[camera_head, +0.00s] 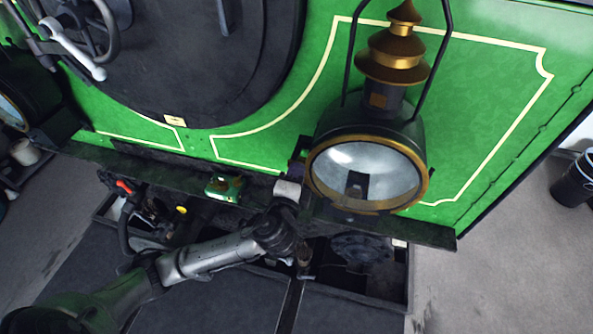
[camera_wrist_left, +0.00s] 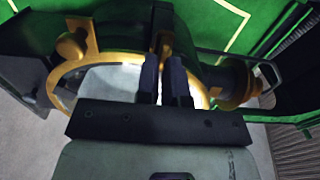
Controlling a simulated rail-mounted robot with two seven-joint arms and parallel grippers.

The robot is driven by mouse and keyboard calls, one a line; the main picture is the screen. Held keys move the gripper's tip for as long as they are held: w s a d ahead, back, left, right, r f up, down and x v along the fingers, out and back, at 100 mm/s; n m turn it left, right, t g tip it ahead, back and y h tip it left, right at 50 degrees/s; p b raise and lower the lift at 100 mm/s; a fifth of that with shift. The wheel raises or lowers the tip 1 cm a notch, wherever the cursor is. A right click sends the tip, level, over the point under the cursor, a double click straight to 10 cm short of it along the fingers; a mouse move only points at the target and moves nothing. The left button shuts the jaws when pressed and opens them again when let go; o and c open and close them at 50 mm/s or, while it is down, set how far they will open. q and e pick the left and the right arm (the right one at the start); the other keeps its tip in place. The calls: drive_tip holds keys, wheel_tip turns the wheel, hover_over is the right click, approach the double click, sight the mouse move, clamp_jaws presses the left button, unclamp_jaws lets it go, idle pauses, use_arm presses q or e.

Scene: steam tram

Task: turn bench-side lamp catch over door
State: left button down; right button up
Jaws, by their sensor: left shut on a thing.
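The lamp (camera_head: 368,165) stands on the shelf of the green front, with a brass-rimmed round glass door (camera_head: 365,172) and a tiered brass chimney. In the left wrist view the lamp's brass rim (camera_wrist_left: 62,88) lies behind my fingers. My left gripper (camera_head: 298,172) is at the left side of the lamp. In the wrist view its dark fingers (camera_wrist_left: 163,72) are close together around the brass catch (camera_wrist_left: 161,35) at the rim, shut on it. The fingers hide part of the catch, and its exact angle is hard to tell. My right gripper is not in view.
A small green-and-gold box (camera_head: 224,187) sits on the dark shelf (camera_head: 430,234) left of the lamp. Below are open compartments with dark parts. A dark cylindrical container (camera_head: 577,180) stands on the floor at right. Another lamp is partly visible at far left.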

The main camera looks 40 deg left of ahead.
use_arm(q)
drive_tip(key=c, duration=1.2)
unclamp_jaws()
drive_tip(key=shift+c, duration=0.2)
drive_tip(key=b+v, duration=0.2)
drive_tip(key=v, duration=1.1)
drive_tip(key=shift+s+d, duration=0.2)
drive_tip(key=shift+s, duration=0.2)
